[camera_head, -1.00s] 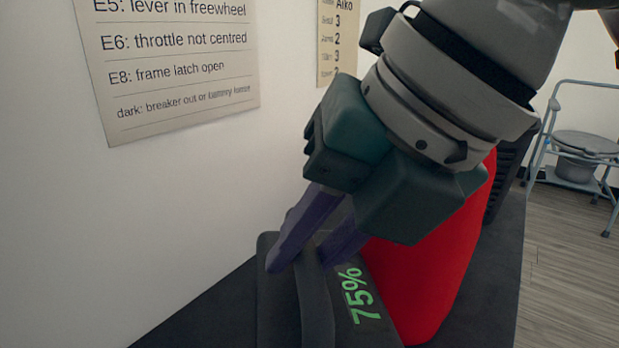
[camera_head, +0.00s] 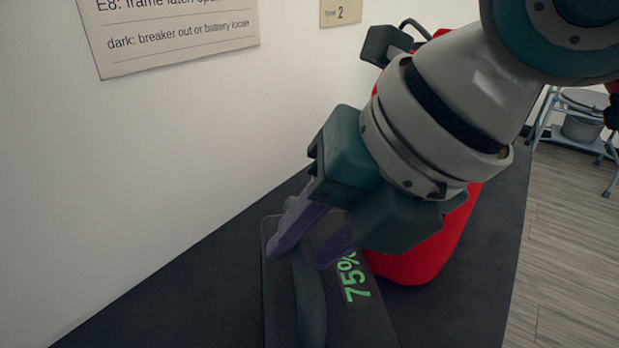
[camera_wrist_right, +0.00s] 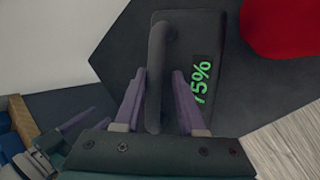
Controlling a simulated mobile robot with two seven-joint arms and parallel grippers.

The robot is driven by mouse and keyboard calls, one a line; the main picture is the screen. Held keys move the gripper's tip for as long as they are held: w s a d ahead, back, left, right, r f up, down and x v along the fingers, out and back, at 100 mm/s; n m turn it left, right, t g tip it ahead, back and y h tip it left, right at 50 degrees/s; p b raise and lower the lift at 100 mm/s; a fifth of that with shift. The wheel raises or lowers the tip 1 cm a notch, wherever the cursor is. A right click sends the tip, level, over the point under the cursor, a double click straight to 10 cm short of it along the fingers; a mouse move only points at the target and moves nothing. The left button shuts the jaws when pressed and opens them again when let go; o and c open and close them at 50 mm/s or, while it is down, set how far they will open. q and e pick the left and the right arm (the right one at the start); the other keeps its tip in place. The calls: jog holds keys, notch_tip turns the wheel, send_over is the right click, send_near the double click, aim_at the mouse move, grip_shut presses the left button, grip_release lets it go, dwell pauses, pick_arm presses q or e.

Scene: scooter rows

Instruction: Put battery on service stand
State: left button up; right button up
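The battery (camera_head: 352,312) is a dark grey box with a raised bar handle and a green "75%" on its top. It appears to lie on a dark flat surface (camera_head: 185,268); any gap beneath is hidden. My right gripper (camera_head: 302,258) points down at it with its purple fingers on either side of the handle. In the right wrist view, the fingers (camera_wrist_right: 159,73) straddle the battery's handle (camera_wrist_right: 157,95), with a small gap at the right finger. I cannot tell which thing is the service stand.
A red rounded object (camera_head: 428,258) stands close beyond the battery, partly behind my right gripper. A white wall with posted sheets (camera_head: 175,35) borders the surface on the left.

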jog(key=shift+o, duration=1.1)
jog(key=shift+r, duration=0.15)
